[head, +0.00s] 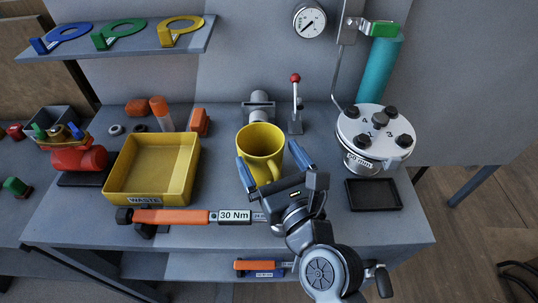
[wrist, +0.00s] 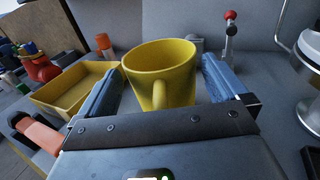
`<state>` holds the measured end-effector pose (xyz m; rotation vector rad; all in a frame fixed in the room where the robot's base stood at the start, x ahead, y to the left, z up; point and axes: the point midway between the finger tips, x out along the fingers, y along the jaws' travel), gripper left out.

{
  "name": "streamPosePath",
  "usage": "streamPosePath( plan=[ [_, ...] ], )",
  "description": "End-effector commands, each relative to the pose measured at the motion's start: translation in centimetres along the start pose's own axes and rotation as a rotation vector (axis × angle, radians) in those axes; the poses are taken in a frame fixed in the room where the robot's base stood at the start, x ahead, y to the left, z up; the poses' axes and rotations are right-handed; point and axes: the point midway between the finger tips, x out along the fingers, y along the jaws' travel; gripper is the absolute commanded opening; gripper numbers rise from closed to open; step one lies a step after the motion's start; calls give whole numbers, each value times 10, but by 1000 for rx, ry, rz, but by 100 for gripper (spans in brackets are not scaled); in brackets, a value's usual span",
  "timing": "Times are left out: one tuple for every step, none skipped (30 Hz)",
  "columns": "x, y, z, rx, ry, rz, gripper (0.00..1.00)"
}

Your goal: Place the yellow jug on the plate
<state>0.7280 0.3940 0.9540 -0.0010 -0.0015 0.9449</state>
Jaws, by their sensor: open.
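The yellow jug (head: 259,146) stands upright on the grey bench, its handle toward my gripper. My gripper (head: 267,155) is open, with one blue finger on each side of the jug. In the wrist view the jug (wrist: 160,72) sits between the two fingers, with a visible gap on the right; contact on the left is hard to tell. A flat black square plate with a low rim (head: 374,196) lies on the bench to the right, apart from the jug.
A yellow waste bin (head: 150,196) stands left of the jug. An orange-handled torque wrench (head: 180,216) lies along the front. Behind are a grey valve fitting (head: 258,105) and a red-knobbed lever (head: 295,108). A white flanged vessel (head: 375,135) stands behind the plate.

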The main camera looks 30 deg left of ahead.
Motion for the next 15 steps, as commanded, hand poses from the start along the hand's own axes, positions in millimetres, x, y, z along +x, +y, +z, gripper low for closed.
streamPosePath(
  plan=[
    [-10, -1, -1, -1, 2, -2, 100],
    [-15, 0, -1, 0, 2, -1, 100],
    [-23, -1, -2, 0, 2, -2, 100],
    [-29, -1, -2, 1, 2, -2, 100],
    [-36, -1, -2, 1, 2, -2, 100],
    [-44, -1, -2, 1, 2, -3, 100],
    [-51, -1, -2, 1, 2, -3, 100],
    [-57, -1, -2, 1, 2, -3, 100],
    [-65, 0, -2, 2, 2, -2, 100],
    [-70, -1, -2, 1, 2, -3, 100],
    [-76, -1, -2, 0, 2, -2, 100],
    [-82, 0, -2, 1, 2, -2, 100],
    [-87, 0, -2, 2, 2, -2, 100],
    [-91, 0, -2, 2, 2, -1, 100],
    [-96, 0, -2, 1, 1, -1, 100]
  ],
)
